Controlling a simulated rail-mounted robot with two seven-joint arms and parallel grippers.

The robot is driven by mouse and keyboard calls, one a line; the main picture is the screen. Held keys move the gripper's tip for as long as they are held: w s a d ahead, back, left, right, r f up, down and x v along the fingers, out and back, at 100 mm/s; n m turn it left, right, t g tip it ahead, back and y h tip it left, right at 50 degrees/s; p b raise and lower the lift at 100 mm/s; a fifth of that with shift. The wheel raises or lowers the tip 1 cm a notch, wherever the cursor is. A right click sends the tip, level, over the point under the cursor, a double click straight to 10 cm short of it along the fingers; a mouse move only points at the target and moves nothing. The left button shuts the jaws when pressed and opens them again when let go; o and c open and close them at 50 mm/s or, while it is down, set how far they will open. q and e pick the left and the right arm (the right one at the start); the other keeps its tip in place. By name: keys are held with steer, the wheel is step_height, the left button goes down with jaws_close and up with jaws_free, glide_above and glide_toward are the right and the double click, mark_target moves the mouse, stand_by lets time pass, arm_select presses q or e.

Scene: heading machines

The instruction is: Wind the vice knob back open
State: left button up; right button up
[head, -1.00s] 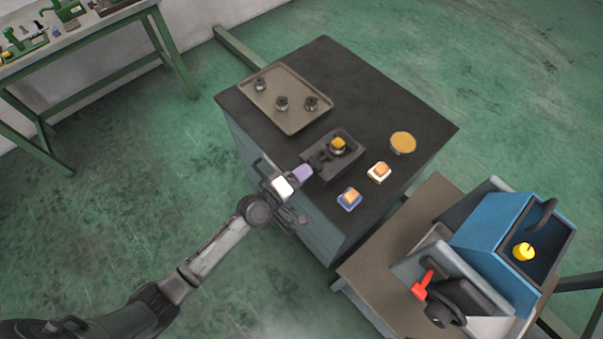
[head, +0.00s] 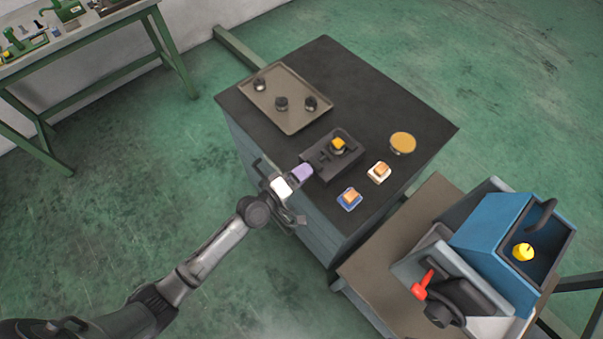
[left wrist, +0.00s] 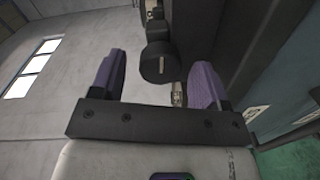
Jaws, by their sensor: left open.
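The dark vice (head: 325,163) sits on the black top of the cabinet, near its front-left edge. A yellow-topped part (head: 338,144) stands in the vice. My left gripper (head: 306,172), with purple fingers, is at the knob end of the vice. The black round knob (left wrist: 160,63) shows between the two purple fingers in the left wrist view (left wrist: 157,82). The fingers are open, with a visible gap on each side of the knob. In the head view the gripper hides the knob. My right gripper is out of view.
A tray (head: 290,118) with 3 dark parts lies behind the vice. A blue machine (head: 490,245) with a red handle (head: 422,284) stands at lower right.

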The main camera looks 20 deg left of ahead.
arm_select(q)
steer(key=f+v, duration=0.1)
steer(key=v, duration=1.2)
steer(key=shift+s+a+r+b, duration=0.2)
steer(key=shift+r+b, duration=0.1)
steer(key=shift+r, duration=0.15)
steer(key=s+d+f+m+g+y, duration=0.2)
steer(key=s+f+m+g, duration=0.6)
steer(key=m, duration=0.5)
steer(key=s+a+r+n+g+y, duration=0.15)
steer(key=s+r+g+y, duration=0.3)
steer(key=s, duration=0.55)
step_height(320, 180, up, 25)
steer(key=p, duration=2.5)
steer(key=shift+a+p, duration=0.2)
steer(key=shift+p, duration=0.1)
steer(key=shift+m+t+y, duration=0.25)
